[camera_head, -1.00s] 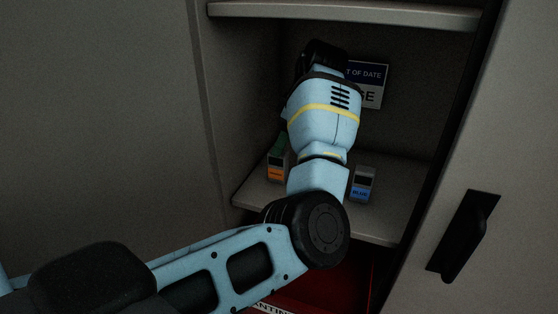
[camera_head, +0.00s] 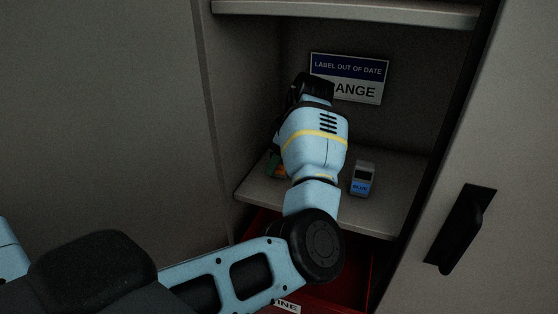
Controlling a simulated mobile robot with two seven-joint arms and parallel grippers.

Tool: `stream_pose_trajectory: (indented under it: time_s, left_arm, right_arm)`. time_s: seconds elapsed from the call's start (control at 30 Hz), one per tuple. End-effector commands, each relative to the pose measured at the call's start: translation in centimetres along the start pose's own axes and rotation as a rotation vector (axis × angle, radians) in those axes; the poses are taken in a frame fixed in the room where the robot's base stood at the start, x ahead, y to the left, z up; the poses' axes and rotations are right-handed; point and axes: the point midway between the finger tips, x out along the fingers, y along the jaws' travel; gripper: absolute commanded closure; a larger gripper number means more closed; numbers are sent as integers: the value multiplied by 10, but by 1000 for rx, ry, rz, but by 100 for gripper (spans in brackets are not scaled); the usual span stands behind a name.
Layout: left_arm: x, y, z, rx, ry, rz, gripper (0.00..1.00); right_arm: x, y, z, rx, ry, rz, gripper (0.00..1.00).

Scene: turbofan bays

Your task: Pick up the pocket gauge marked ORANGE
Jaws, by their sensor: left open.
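The pocket gauge with the orange label (camera_head: 273,164) stands on the cabinet shelf at the left, now mostly covered by my left arm; its marking cannot be read now. A second gauge, marked BLUE (camera_head: 361,180), stands upright on the same shelf to the right, clear of the arm. My left gripper (camera_head: 302,90) reaches into the cabinet above and behind the orange-labelled gauge. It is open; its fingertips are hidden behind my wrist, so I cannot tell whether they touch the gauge. My right gripper is not in view.
A sign reading LABEL OUT OF DATE (camera_head: 348,78) is on the back wall, its lower line partly hidden. An upper shelf (camera_head: 350,12) spans above. A red bin (camera_head: 352,270) lies below the shelf. A door with a black handle (camera_head: 463,230) is at the right.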

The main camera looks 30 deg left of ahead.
Motion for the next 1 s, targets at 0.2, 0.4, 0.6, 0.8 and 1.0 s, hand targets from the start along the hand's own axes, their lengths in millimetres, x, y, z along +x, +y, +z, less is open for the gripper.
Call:
stream_pose_trajectory:
  time_s: [0.2, 0.4, 0.6, 0.8, 1.0]
  left_arm:
    - [6, 0, 0, -1, 0, 1, 45]
    - [6, 0, 0, -1, 0, 0, 60]
    - [5, 0, 0, -1, 0, 0, 86]
    - [5, 0, -1, -2, 1, 1, 100]
    - [4, 0, -1, -2, 1, 2, 100]
  right_arm:
    - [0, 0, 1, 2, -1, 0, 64]
    - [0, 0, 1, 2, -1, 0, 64]
    - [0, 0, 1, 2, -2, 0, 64]
    - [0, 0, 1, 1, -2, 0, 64]
    - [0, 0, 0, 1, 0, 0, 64]
